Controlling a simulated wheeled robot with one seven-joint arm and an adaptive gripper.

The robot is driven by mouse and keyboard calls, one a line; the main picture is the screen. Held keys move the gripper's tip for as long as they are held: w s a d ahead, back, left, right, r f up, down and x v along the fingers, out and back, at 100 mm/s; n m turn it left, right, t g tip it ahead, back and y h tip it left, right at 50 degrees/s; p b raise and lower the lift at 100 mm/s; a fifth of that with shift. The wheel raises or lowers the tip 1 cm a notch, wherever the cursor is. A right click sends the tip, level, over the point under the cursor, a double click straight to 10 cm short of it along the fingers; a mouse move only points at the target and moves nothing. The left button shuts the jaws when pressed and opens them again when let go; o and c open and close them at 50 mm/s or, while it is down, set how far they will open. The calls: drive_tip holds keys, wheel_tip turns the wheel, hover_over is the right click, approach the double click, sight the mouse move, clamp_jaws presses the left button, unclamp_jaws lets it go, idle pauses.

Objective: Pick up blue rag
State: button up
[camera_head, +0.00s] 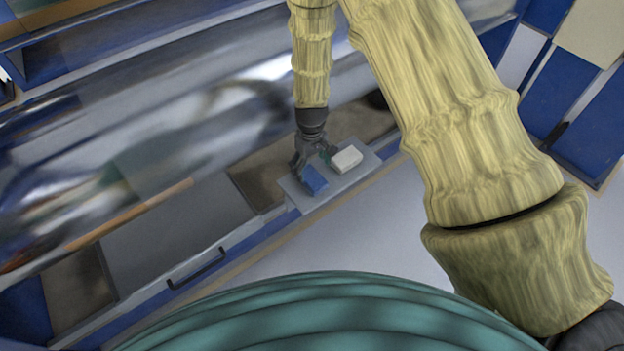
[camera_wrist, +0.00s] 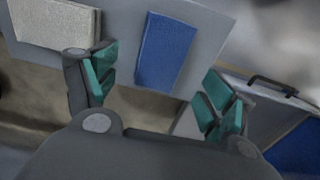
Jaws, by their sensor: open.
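The blue rag (camera_head: 313,181) lies on a light grey tray (camera_head: 345,188) beneath my gripper (camera_head: 316,158) in the head view. In the wrist view the blue rag (camera_wrist: 166,51) is a flat blue rectangle on the tray (camera_wrist: 219,32). It lies between and beyond the two teal-padded fingers of my gripper (camera_wrist: 158,95). The fingers are spread apart and nothing is between their tips that I can see held. Whether the fingers touch the tray cannot be told.
A white block-like cloth (camera_head: 346,159) lies beside the blue rag on the tray; it also shows in the wrist view (camera_wrist: 56,27). Large shiny metal rollers (camera_head: 150,130) run behind my gripper. A panel with a black handle (camera_head: 197,269) is at the lower left.

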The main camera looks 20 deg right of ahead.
sight(312, 176)
drive_tip(key=shift+s+d+f, duration=0.1)
drive_tip(key=shift+s+f, duration=0.05)
drive_tip(key=shift+f, duration=1.25)
drive_tip(key=shift+s+d+f, duration=0.1)
drive_tip(key=shift+s+f, duration=0.05)
drive_tip(key=shift+f, duration=1.2)
drive_tip(key=c, duration=1.1)
drive_tip(key=shift+r, duration=0.1)
drive_tip(key=shift+r, duration=0.4)
drive_tip(key=r, duration=0.2)
drive_tip(key=shift+s+r, duration=0.2)
drive_tip(key=shift+r, duration=0.2)
drive_tip(key=s+a+r, duration=0.1)
drive_tip(key=s, duration=1.4)
drive_tip(key=shift+s+r+b, duration=0.15)
drive_tip(key=shift+s+b, duration=0.15)
drive_tip(key=shift+b, duration=0.1)
drive_tip(key=shift+a, duration=0.1)
